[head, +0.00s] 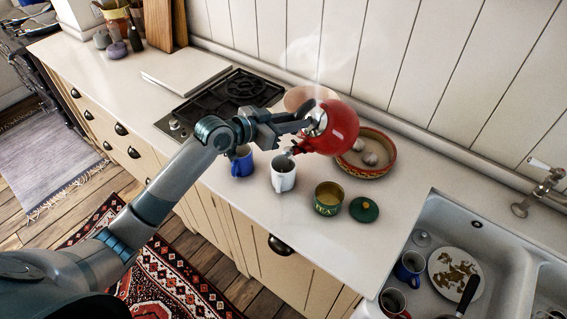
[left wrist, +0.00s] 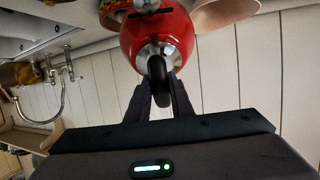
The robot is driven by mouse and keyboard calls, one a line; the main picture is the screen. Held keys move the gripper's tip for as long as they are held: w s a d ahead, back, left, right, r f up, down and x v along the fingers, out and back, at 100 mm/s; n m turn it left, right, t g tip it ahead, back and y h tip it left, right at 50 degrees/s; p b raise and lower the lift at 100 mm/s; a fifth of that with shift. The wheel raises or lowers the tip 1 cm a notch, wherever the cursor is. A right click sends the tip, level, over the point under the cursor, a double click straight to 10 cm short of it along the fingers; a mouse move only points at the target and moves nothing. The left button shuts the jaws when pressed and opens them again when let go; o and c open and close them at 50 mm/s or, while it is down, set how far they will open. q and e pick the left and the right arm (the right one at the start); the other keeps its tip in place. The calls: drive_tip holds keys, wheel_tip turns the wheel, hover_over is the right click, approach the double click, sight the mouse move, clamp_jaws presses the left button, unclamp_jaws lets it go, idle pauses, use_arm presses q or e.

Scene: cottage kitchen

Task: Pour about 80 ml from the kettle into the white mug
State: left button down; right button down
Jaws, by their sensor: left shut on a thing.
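The red kettle (head: 338,128) is held by my left gripper (head: 306,124), which is shut on its handle. The kettle is tilted, with its spout low and pointing toward the white mug, and steam rises above it. In the left wrist view the kettle (left wrist: 158,32) fills the top centre, its dark handle between my fingers (left wrist: 160,97). The white mug (head: 283,178) stands upright on the counter just below the spout. Its inside looks dark; I cannot tell the liquid level or whether a stream is falling. My right gripper is not in view.
A blue mug (head: 242,163) stands left of the white mug. A green pot (head: 328,199) and its lid (head: 364,209) are to the right. A patterned bowl (head: 383,168) is behind, the gas hob (head: 232,97) at back left, and the sink (head: 487,228) holds dishes at right.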

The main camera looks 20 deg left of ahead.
sight(311, 101)
use_arm(q)
drive_tip(key=shift+s+a+r, duration=0.15)
drive_tip(key=shift+r, duration=0.15)
idle(0.6)
drive_tip(key=shift+s+t+h, duration=0.3)
drive_tip(key=shift+s, duration=0.1)
idle(0.9)
drive_tip(key=shift+w+r, duration=0.1)
drive_tip(key=shift+w, duration=0.15)
drive_tip(key=shift+w+d+f+g+y, duration=0.2)
drive_tip(key=shift+w+d+g+y, duration=0.25)
drive_tip(key=shift+w+d+g, duration=0.15)
drive_tip(key=shift+w+d+f+g+y, duration=0.15)
drive_tip(key=shift+w+d+g+y, duration=0.35)
drive_tip(key=shift+w, duration=0.15)
drive_tip(key=shift+g+y, duration=0.55)
drive_tip(key=shift+g, duration=0.25)
drive_tip(key=shift+w+d+r, duration=0.5)
drive_tip(key=shift+w+r, duration=0.1)
drive_tip(key=shift+w, duration=0.1)
drive_tip(key=shift+w+d+r, duration=0.5)
drive_tip(key=shift+w+r, duration=0.05)
drive_tip(key=shift+w, duration=0.15)
drive_tip(key=shift+w+d+r+g, duration=0.1)
drive_tip(key=shift+w+d+g, duration=0.15)
drive_tip(key=shift+w+g, duration=0.1)
